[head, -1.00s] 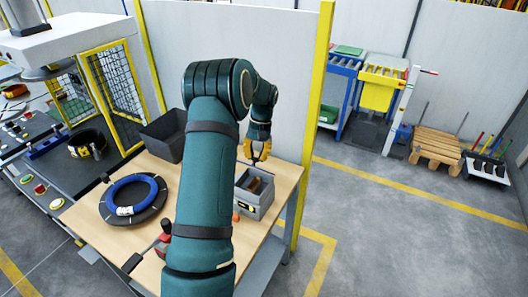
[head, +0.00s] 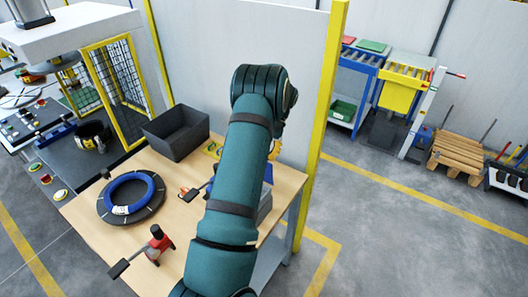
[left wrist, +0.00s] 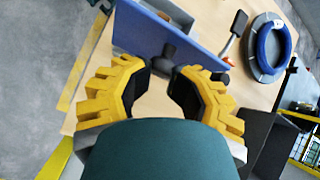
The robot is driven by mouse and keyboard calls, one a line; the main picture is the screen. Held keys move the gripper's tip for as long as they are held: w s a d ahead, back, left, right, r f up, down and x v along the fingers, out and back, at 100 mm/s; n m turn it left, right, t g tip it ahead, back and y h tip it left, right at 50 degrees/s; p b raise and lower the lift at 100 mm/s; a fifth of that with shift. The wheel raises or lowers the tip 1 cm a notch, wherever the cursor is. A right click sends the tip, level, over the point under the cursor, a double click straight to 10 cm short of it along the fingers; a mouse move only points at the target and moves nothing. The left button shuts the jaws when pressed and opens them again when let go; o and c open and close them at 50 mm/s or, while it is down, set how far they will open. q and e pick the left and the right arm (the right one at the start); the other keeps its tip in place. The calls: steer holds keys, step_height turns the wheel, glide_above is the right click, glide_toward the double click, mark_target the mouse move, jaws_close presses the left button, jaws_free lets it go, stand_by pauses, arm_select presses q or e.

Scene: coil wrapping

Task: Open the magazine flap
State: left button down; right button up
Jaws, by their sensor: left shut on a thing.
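The magazine (head: 265,205) is a grey box at the right edge of the wooden table, mostly hidden behind my left arm in the head view. Its blue flap (left wrist: 145,28) shows as a flat panel in the left wrist view, and a sliver of blue shows in the head view (head: 268,173). A black knob (left wrist: 170,54) stands out from the flap. My left gripper (left wrist: 160,72), with yellow fingers, is shut on the knob, one finger to each side. In the head view only a bit of yellow finger (head: 275,149) shows. My right gripper is in neither view.
On the table are a blue coil on a black disc (head: 104,208), a red tool (head: 157,243), an orange-and-black tool (head: 190,192) and a dark bin (head: 176,132). A yellow post (head: 322,120) stands close at the right.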

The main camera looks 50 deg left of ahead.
arm_select(q)
steer(key=shift+d+f, duration=0.3)
steer(key=shift+f, duration=0.15)
steer(key=c, duration=0.8)
jaws_free()
steer(key=shift+c, duration=0.2)
steer(key=shift+o, duration=0.4)
steer(key=shift+w, duration=0.15)
steer(key=v, duration=0.7)
steer(key=shift+w+r, duration=0.15)
steer(key=shift+w, duration=0.15)
steer(key=shift+a, duration=0.15)
